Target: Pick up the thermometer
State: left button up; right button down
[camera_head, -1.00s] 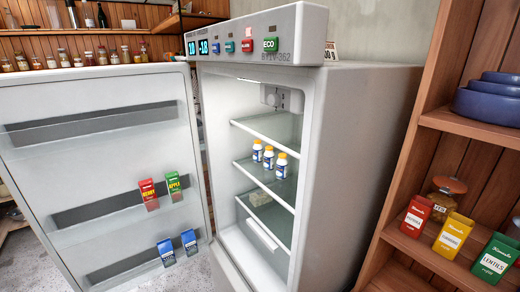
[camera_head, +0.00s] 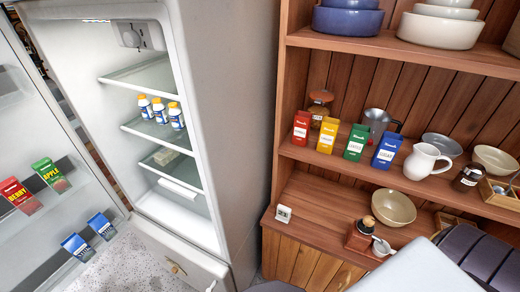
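A small white box with a display-like face (camera_head: 283,213), which looks like the thermometer, stands at the front left corner of the wooden cabinet's lower counter (camera_head: 320,215). It is close to the fridge's right side, and nothing touches it from above. Its markings are too small to read. Neither of my grippers can be made out. Pale and dark parts at the bottom right look like my own arm, with no fingertips showing.
The fridge (camera_head: 225,130) stands open at left, with several bottles (camera_head: 160,112) inside and cartons on its door (camera_head: 20,130). On the counter are a grinder (camera_head: 361,235) and a beige bowl (camera_head: 393,208). Cartons (camera_head: 327,135) and a white jug (camera_head: 426,161) stand on the shelf above.

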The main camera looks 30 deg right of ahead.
aim_at(284, 216)
jog(key=z, duration=1.2)
